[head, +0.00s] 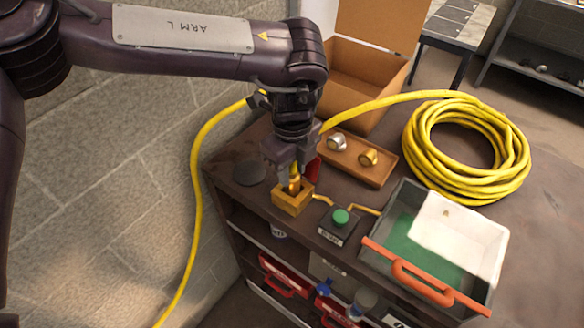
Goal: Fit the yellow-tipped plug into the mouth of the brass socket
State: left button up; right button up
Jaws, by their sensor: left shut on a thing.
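My left gripper (294,176) comes in from the left and points down, shut on the yellow-tipped plug (295,184). Only a short yellow-gold length of the plug shows between and below the fingers. The brass socket (291,203) is a square, gold-coloured block at the near left edge of the dark bench top, with a dark mouth facing up. The plug's lower end is at the socket's mouth; I cannot tell whether it is inside or just in front of it. My right gripper is not in view.
A green button (341,217) sits right of the socket. A wooden tray (378,175) holds a silver and a brass knob. A grey bin (383,238) with an orange handle, a coiled yellow hose (515,160) and an open cardboard box (362,88) surround it. A red object stands behind the gripper.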

pick_arm(q)
jog(key=shift+f, duration=0.55)
jog(key=o, duration=0.6)
jog(key=shift+f, duration=0.15)
jog(key=shift+o, duration=1)
